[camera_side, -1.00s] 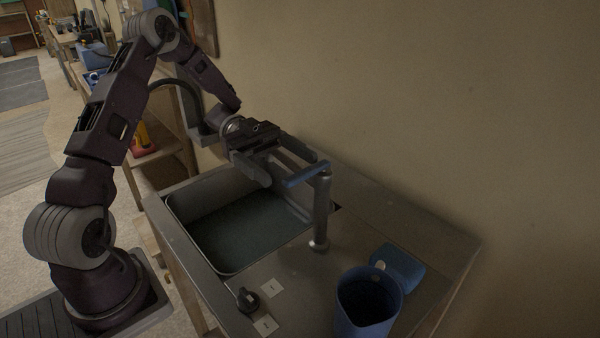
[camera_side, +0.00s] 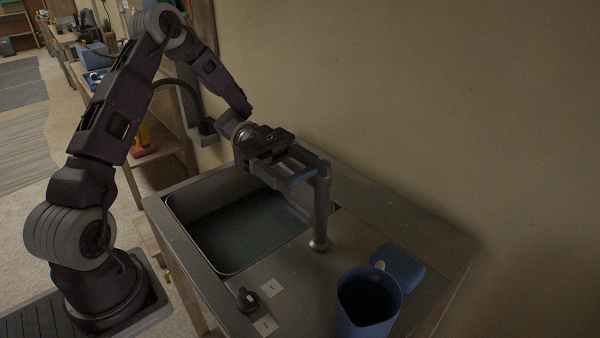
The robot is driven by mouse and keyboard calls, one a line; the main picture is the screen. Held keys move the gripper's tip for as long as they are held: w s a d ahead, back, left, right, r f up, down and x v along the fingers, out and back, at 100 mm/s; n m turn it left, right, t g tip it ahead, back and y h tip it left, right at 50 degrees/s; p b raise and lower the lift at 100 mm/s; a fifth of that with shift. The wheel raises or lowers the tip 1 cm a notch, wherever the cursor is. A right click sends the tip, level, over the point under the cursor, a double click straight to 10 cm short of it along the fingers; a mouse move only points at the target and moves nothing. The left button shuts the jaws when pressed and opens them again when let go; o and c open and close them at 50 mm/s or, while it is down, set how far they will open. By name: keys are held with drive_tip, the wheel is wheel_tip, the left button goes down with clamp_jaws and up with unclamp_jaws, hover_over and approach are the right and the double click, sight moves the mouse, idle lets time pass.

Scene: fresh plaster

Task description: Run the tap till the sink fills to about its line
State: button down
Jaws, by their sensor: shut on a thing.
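The steel sink (camera_side: 222,270) is set into the counter and holds dark water (camera_side: 245,232); I cannot make out its fill line. The grey tap (camera_side: 320,210) stands upright at the sink's right edge. Its blue lever (camera_side: 304,175) shows in part between my gripper's fingers. My gripper (camera_side: 302,172) is at the top of the tap, shut on the lever, with the fingers covering part of it. No stream of water can be made out from here.
A black knob (camera_side: 247,298) sits on the counter between white labels (camera_side: 271,287). A blue open container (camera_side: 368,303) and a smaller blue piece (camera_side: 399,267) stand at the right. The plain wall (camera_side: 430,110) rises behind the counter.

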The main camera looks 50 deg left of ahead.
drive_tip(key=n+t, duration=0.1)
drive_tip(key=t, duration=0.1)
drive_tip(key=d+n+t, duration=0.1)
drive_tip(key=n+t, duration=0.1)
drive_tip(key=d+n+t+y, duration=0.1)
drive_tip(key=t, duration=0.1)
drive_tip(key=shift+w, duration=0.15)
drive_tip(key=shift+w+d+n+t+y, duration=0.25)
drive_tip(key=shift+n+t+y, duration=0.3)
drive_tip(key=shift+n+t, duration=0.3)
drive_tip(key=shift+w+d+n+t+y, duration=0.1)
drive_tip(key=shift+d+n+t+y, duration=0.2)
drive_tip(key=shift+n+t+y, duration=0.55)
drive_tip(key=shift+w+d+n+t+y, duration=0.25)
drive_tip(key=shift+n+t, duration=0.25)
drive_tip(key=shift+t, duration=0.7)
drive_tip(key=shift+y, duration=0.25)
drive_tip(key=shift+c, duration=1.8)
unclamp_jaws()
